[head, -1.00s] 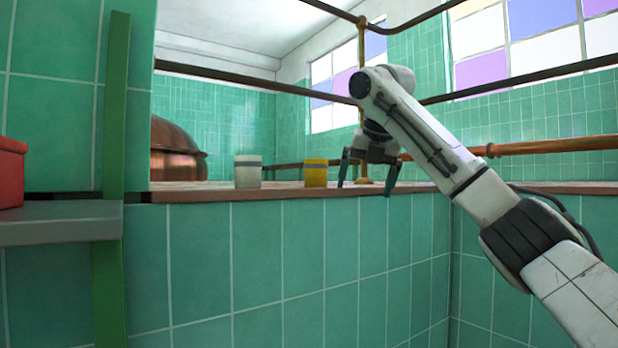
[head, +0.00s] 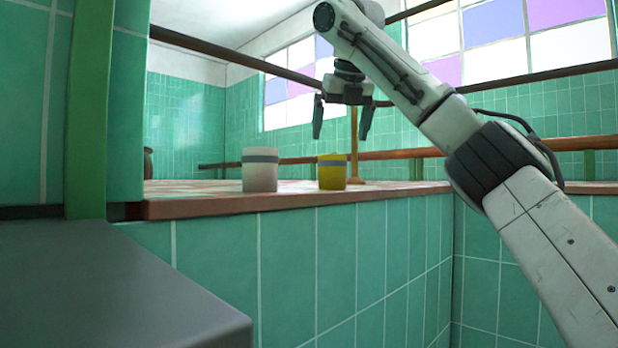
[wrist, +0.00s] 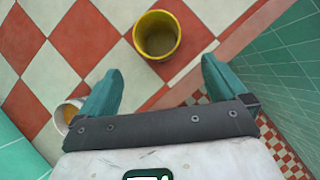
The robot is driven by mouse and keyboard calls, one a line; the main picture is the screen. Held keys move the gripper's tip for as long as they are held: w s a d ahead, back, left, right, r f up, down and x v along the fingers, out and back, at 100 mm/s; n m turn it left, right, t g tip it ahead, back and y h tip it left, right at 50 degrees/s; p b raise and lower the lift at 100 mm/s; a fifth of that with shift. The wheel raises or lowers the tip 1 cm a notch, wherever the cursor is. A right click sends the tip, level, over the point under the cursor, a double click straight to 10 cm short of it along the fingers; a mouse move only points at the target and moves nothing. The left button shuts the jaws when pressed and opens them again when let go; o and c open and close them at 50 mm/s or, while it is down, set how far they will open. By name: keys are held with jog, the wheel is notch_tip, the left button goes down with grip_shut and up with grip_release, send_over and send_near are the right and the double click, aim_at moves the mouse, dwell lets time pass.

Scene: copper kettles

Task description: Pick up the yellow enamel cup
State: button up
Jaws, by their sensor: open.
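The yellow enamel cup (head: 332,173) stands upright on the tiled ledge (head: 205,205), near its front edge. In the wrist view the yellow cup (wrist: 157,36) is seen from above, open-topped, with nothing clearly visible inside. My gripper (head: 342,120) is open and empty, pointing down above the ledge, with its fingertips higher than the cup's rim. In the wrist view the cup lies ahead of my gripper (wrist: 160,78), roughly between the lines of the two green fingers and beyond their tips. The fingers do not touch it.
A white cup with a grey band (head: 260,170) stands left of the yellow cup; in the wrist view it (wrist: 68,115) is close to the left finger. A brown pipe (head: 390,154) runs behind the cups. A grey shelf (head: 120,285) juts out at lower left.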

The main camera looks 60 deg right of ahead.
aim_at(332, 169)
jog(key=x, duration=0.5)
jog(key=shift+w+f, duration=0.1)
jog(key=shift+w, duration=0.35)
jog(key=shift+s+d+p+x, duration=0.15)
jog(key=shift+p+x, duration=0.3)
jog(key=shift+x, duration=0.9)
jog(key=shift+s+d+p+x, duration=0.1)
jog(key=shift+p+x, duration=0.3)
jog(key=shift+x, duration=0.9)
jog(key=shift+c, duration=0.2)
jog(key=c, duration=1)
